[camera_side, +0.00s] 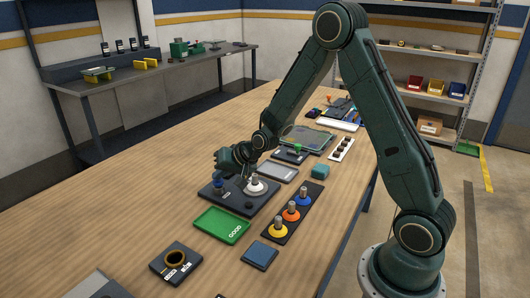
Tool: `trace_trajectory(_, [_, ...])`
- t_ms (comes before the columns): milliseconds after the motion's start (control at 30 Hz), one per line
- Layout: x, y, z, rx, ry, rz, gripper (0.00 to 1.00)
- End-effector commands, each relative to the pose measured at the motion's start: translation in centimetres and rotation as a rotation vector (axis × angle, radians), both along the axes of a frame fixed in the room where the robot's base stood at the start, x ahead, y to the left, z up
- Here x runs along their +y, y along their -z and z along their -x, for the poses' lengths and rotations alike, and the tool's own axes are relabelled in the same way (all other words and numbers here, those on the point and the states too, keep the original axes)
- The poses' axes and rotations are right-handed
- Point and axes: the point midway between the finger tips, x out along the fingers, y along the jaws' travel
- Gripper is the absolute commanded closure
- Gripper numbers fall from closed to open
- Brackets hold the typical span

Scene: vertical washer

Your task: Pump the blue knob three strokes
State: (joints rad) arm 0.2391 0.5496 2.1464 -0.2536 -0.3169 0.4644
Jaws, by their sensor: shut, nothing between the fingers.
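A blue knob (218,187) stands upright on a dark base plate (238,207), at its left side. My gripper (220,170) is shut and empty, pointing down just over the blue knob and covering its top. I cannot tell whether the fingertips touch the knob. A white round piece with a grey post (257,186) stands on the same plate, to the right of my gripper. Another blue piece with a grey post (303,199) stands on a dark strip, beside an orange one (291,211) and a yellow one (278,228).
A green tray marked GOOD (221,226) lies in front of the plate. A blue square pad (260,254), a block with a brass ring (176,262) and a teal block (320,171) lie nearby. The wooden table (110,210) is clear to the left.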

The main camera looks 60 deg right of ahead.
Motion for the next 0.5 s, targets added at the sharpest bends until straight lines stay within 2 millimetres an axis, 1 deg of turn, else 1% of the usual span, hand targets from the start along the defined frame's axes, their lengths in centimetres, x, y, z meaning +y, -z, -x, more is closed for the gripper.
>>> trace_trajectory(233, [0.03,0.12,0.15,0.007,0.0,-0.001,1.0])
trace_trajectory(500, [0.03,-0.8,0.14,0.006,0.0,-0.001,1.0])
